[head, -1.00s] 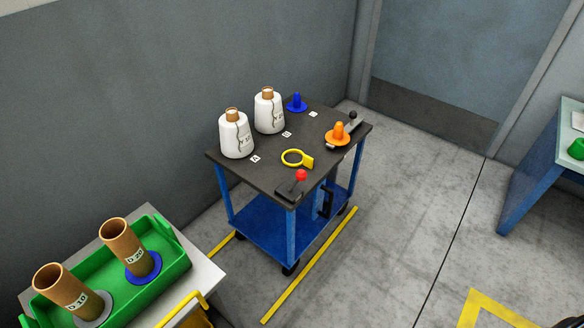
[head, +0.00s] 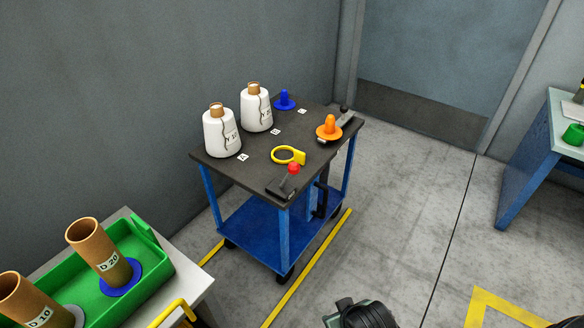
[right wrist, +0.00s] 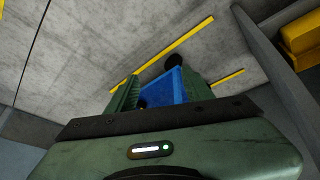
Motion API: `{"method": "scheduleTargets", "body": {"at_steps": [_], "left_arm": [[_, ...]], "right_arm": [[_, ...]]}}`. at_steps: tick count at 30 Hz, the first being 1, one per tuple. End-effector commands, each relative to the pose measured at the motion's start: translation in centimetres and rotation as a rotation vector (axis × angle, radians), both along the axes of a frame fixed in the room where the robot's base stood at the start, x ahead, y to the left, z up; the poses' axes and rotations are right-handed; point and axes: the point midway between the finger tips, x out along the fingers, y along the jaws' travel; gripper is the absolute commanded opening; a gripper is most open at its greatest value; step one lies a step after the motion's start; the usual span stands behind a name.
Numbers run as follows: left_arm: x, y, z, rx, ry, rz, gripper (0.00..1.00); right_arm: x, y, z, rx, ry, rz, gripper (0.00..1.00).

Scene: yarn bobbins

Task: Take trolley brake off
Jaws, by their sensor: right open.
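The blue trolley (head: 262,232) with a dark top stands near the wall in the head view. A lever with a red knob (head: 293,169) rises from a dark base at the top's near corner. A black handle (head: 320,200) hangs at its right side. My right gripper (right wrist: 160,88) is open and empty in the right wrist view, with part of the blue trolley and a black wheel (right wrist: 173,60) beyond its fingers. Part of my right arm shows at the bottom of the head view, apart from the trolley. My left gripper is not in view.
On the trolley stand two white yarn bobbins (head: 221,134), a blue peg (head: 285,101), an orange peg (head: 328,128) and a yellow ring (head: 288,155). A green tray (head: 150,262) with brown tubes is at lower left. A blue bench (head: 530,165) is at right. Floor between is clear.

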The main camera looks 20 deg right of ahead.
Motion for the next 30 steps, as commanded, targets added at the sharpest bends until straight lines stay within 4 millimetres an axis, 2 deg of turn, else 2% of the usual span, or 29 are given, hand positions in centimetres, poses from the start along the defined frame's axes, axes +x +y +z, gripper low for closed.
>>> {"method": "scheduleTargets", "body": {"at_steps": [1,5,7,15,20,24,27,30], "left_arm": [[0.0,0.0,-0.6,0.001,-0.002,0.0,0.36],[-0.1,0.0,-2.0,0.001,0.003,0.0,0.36],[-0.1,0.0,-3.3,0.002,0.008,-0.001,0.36],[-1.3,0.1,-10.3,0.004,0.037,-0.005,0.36],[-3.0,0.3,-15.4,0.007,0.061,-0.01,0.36],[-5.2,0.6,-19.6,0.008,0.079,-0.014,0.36],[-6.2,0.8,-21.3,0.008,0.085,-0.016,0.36],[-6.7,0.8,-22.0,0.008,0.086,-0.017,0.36]], "right_arm": [[1.8,-0.4,0.9,-0.005,-0.063,-0.029,0.51],[6.1,-1.6,3.8,-0.024,-0.216,-0.108,0.51],[8.5,-2.3,5.3,-0.031,-0.305,-0.147,0.51],[17.6,-3.4,10.7,-0.045,-0.646,-0.239,0.51],[23.1,-2.4,14.4,-0.029,-0.86,-0.234,0.51],[27.3,-0.2,17.8,0.007,-1.034,-0.185,0.51],[28.9,1.2,19.3,0.03,-1.106,-0.149,0.51],[29.7,1.9,19.9,0.042,-1.137,-0.13,0.51]]}}
